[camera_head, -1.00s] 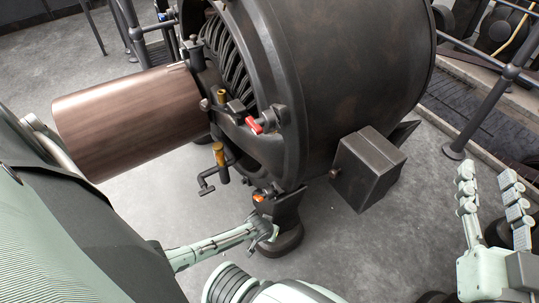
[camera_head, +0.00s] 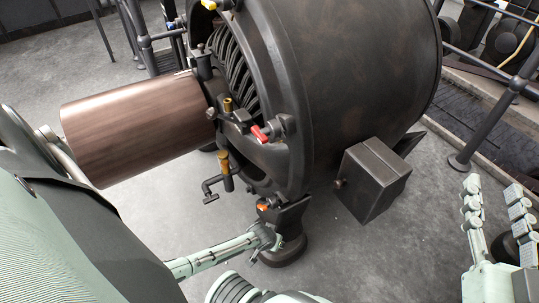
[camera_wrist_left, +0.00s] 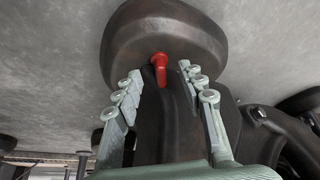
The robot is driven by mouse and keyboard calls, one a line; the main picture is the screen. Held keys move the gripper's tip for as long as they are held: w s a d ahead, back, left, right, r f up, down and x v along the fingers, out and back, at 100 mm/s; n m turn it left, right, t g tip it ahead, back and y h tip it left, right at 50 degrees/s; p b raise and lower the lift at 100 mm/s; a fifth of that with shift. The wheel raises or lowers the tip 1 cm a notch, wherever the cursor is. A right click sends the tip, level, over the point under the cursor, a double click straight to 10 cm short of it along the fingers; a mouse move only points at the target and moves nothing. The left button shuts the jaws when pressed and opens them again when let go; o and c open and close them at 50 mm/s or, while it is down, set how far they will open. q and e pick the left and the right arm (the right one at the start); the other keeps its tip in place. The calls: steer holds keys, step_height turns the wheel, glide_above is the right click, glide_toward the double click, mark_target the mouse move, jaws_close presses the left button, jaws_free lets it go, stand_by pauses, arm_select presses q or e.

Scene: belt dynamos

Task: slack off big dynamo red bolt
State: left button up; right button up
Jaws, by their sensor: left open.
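The big dynamo (camera_head: 365,75) is a large dark drum with a copper-brown cylinder at its left. A red-handled bolt (camera_head: 260,133) sits on its side bracket, and an orange-red handle (camera_head: 264,207) sits lower, by the dark foot (camera_head: 290,222). My left gripper (camera_head: 268,238) is beside this foot, its fingers small and partly hidden. In the left wrist view a red bolt (camera_wrist_left: 159,68) stands out from dark metal, with my open left fingers on either side, apart from it. I cannot tell which head-view handle it is. My right gripper (camera_head: 494,205) is open and empty at lower right.
A dark box (camera_head: 372,180) juts from the dynamo's right side. Brass fittings and a bent pipe (camera_head: 212,188) stick out at left. A railing (camera_head: 490,120) runs along the right. Grey floor is clear between the box and my right gripper.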

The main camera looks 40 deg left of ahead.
arm_select(q)
steer(key=a+v, duration=0.1)
steer(key=v, duration=0.9)
steer(key=shift+s+d+r, duration=0.2)
steer(key=shift+d+r, duration=0.1)
steer(key=shift+d, duration=0.2)
steer(key=shift+c, duration=0.4)
arm_select(e)
steer(key=shift+r, duration=0.1)
